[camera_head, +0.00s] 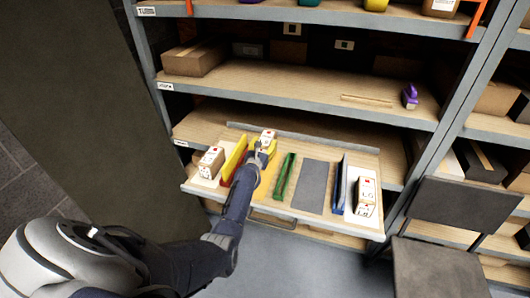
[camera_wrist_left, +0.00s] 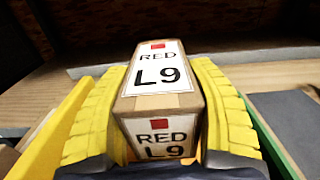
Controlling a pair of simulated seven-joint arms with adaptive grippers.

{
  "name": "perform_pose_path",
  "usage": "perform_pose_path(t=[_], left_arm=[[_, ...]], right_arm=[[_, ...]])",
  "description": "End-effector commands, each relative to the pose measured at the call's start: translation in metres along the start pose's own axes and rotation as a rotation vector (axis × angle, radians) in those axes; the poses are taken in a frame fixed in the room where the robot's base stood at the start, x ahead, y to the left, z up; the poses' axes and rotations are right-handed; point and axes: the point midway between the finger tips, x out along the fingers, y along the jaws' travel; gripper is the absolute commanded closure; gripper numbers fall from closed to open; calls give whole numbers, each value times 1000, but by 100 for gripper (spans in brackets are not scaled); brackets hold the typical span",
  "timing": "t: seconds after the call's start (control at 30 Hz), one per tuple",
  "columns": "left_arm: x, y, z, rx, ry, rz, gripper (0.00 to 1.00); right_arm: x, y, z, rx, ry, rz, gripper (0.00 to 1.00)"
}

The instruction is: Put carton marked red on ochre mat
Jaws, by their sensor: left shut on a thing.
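My left gripper (camera_head: 264,146) is shut on a brown carton (camera_head: 267,136) at the back of the sloping board. In the left wrist view, the carton (camera_wrist_left: 158,80) sits between two ribbed yellow fingers. Its white labels read RED L9 with a small red square. The carton appears upright; whether it touches the board I cannot tell. My right gripper is not in view.
A yellow divider (camera_head: 235,157) and a green divider (camera_head: 284,177) flank the gripper. A grey mat (camera_head: 313,186) lies bare beside a blue divider (camera_head: 340,186). Another carton (camera_head: 211,161) stands at left, and cartons (camera_head: 366,190) stand at right. Shelves (camera_head: 300,85) rise behind the board.

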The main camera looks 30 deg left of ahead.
Motion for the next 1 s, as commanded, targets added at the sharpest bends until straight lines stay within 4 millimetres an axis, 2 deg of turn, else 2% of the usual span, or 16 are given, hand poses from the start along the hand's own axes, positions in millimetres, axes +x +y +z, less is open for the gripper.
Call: perform_pose_path(t=[0.37,0.7,1.0], left_arm=[[2,1,-9,1,-5,0,90],[2,1,-35,-1,-4,0,90],[1,0,-42,1,-7,0,90]], right_arm=[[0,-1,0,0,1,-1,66],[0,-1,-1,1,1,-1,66],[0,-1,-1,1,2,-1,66]])
